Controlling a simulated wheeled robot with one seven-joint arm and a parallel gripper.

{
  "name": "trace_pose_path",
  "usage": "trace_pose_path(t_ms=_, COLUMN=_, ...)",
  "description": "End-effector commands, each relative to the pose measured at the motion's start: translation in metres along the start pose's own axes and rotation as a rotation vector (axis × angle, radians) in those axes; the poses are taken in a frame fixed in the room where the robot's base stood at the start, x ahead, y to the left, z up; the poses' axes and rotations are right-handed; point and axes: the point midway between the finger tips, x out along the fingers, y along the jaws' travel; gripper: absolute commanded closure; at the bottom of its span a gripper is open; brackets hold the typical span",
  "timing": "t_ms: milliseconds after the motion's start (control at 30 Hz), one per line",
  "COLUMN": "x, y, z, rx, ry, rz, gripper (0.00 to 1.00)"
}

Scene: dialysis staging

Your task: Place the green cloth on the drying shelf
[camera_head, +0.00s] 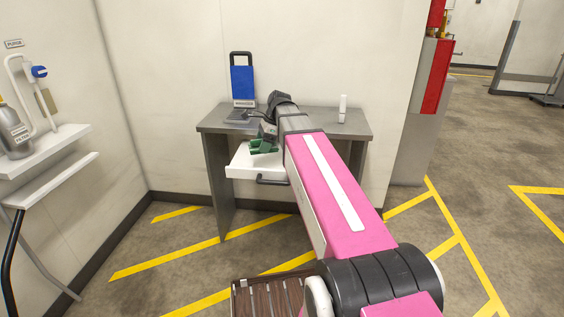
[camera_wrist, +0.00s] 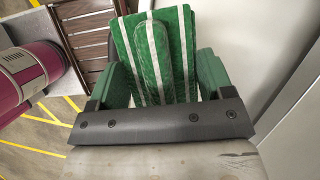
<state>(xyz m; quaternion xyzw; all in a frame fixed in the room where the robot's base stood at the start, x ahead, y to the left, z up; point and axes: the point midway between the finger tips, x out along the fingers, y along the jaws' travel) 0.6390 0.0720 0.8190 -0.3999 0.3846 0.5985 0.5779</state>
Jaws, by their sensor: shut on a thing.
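The green cloth (camera_wrist: 174,45) has white stripes and sits between the green fingers of my gripper (camera_wrist: 163,78) in the wrist view. My gripper is shut on it. In the head view my gripper (camera_head: 264,146) is at the open white drawer (camera_head: 247,167) of the grey desk, over its inside; the cloth is hard to tell from the green fingers there. A brown slatted rack (camera_head: 268,297) stands low at the bottom of the head view, and it also shows at upper left in the wrist view (camera_wrist: 88,42). I cannot tell for certain that it is the drying shelf.
The grey desk (camera_head: 352,126) carries a blue board on a stand (camera_head: 243,82) and a small white bottle (camera_head: 342,108). White wall shelves (camera_head: 55,148) with a grey jug (camera_head: 14,132) are at the left. Yellow-striped floor lies open between the desk and the slatted rack.

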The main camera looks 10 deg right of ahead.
Motion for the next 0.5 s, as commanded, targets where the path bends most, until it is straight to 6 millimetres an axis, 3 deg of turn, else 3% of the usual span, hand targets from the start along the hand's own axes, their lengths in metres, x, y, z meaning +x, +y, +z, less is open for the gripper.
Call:
trace_pose_path(t_ms=100, x=-0.005, y=-0.015, z=0.024, rx=0.144, ry=0.0, rz=-0.063, gripper=0.45)
trace_pose_path(t_ms=300, x=-0.009, y=-0.027, z=0.045, rx=0.293, ry=0.001, rz=-0.123, gripper=0.45)
trace_pose_path(t_ms=400, x=-0.009, y=-0.029, z=0.045, rx=0.321, ry=0.001, rz=-0.133, gripper=0.45)
trace_pose_path(t_ms=500, x=-0.007, y=-0.032, z=0.03, rx=0.331, ry=0.002, rz=-0.135, gripper=0.45)
